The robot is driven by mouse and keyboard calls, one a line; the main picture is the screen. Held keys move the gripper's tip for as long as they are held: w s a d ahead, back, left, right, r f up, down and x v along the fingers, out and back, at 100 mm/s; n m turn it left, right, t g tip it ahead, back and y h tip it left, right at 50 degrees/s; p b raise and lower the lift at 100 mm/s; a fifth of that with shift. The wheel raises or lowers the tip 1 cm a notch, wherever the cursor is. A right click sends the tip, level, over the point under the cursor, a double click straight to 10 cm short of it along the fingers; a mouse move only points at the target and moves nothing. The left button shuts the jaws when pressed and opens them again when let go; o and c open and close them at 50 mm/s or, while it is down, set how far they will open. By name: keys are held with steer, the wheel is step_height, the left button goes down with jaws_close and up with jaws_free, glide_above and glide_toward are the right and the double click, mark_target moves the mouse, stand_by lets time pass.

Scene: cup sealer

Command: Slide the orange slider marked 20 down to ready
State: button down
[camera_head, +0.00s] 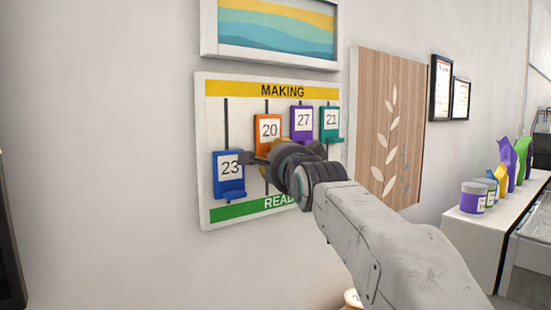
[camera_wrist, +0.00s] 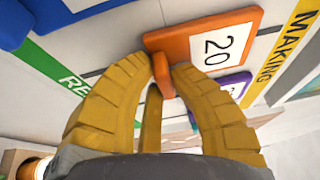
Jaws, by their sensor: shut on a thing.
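The orange slider marked 20 (camera_head: 268,130) sits in the upper half of the second track from the left on the white board (camera_head: 225,107), below the yellow MAKING band (camera_head: 230,89). The green READY band (camera_head: 240,211) is at the bottom. My gripper (camera_head: 274,153) is in front of the board, at the slider's lower edge, and partly hides it. In the wrist view the orange slider (camera_wrist: 212,42) is upper centre. My yellow fingers (camera_wrist: 162,72) are shut on its protruding tab.
The blue slider 23 (camera_head: 229,170) sits low on the left track. The purple slider 27 (camera_head: 302,121) and teal slider 21 (camera_head: 331,120) are high on the right tracks. A framed picture (camera_head: 275,30) hangs above, and a wooden leaf panel (camera_head: 385,90) is at right.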

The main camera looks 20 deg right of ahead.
mark_target(272, 187)
step_height(272, 187, down, 8)
steer(key=b, duration=0.6)
steer(key=shift+r, duration=0.2)
steer(key=c, duration=1.1)
jaws_free()
steer(key=shift+w, duration=0.1)
steer(key=shift+r, duration=0.1)
steer(key=shift+s, duration=0.5)
steer(key=s, duration=1.1)
steer(key=shift+s, duration=0.1)
